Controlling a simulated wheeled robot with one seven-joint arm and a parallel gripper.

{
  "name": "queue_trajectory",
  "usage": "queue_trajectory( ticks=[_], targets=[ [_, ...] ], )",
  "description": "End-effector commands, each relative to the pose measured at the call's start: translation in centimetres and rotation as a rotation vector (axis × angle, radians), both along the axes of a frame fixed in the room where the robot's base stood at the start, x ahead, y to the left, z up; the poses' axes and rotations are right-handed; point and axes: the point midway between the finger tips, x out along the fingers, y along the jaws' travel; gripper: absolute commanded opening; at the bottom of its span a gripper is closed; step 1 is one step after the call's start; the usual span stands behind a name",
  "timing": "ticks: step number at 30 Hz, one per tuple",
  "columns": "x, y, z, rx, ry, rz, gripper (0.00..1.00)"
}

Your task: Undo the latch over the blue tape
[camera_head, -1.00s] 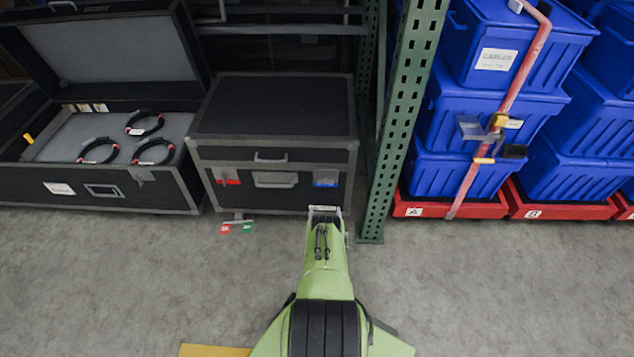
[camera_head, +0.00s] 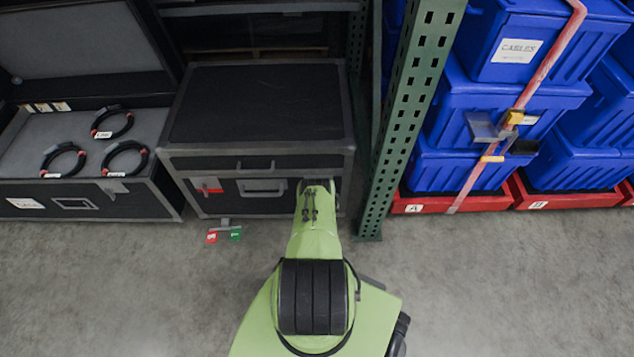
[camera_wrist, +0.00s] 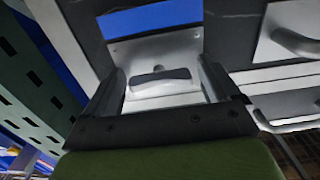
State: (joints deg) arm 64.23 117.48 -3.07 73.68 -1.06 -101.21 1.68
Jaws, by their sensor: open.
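The closed black case (camera_head: 262,110) stands on the floor with its front towards me. In the wrist view, the latch (camera_wrist: 158,82) is a pale metal plate with a dark-topped tab. A strip of blue tape (camera_wrist: 150,18) lies beside it at the top of that view. My gripper (camera_wrist: 163,75) is open, its fingers on either side of the latch; I cannot tell whether they touch it. In the head view my gripper (camera_head: 318,184) is at the right of the case front and hides the blue tape and its latch. The left latch has red tape (camera_head: 208,184).
An open case (camera_head: 95,195) with several cable coils stands to the left. A green rack post (camera_head: 400,120) rises close to the right of my arm. Strapped blue totes (camera_head: 500,100) stand beyond it. Red and green tags (camera_head: 224,235) lie below the case front.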

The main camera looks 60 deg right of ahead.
Motion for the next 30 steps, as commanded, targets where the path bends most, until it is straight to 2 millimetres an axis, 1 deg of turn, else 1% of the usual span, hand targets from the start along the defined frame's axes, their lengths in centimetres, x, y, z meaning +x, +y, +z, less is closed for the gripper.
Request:
queue_trajectory(
  ticks=[3,4,12,15,23,30],
  targets=[
    [0.00,0.01,-0.01,0.000,0.000,0.000,0.89],
    [0.00,0.00,-0.01,0.000,0.000,0.000,0.88],
    [0.01,0.00,-0.01,0.000,0.000,0.000,0.46],
    [0.02,-0.01,0.00,0.000,0.000,0.000,0.33],
    [0.04,0.00,0.01,-0.013,0.026,0.000,0.33],
    [0.08,0.02,0.01,-0.070,0.137,-0.001,0.33]
  ],
)
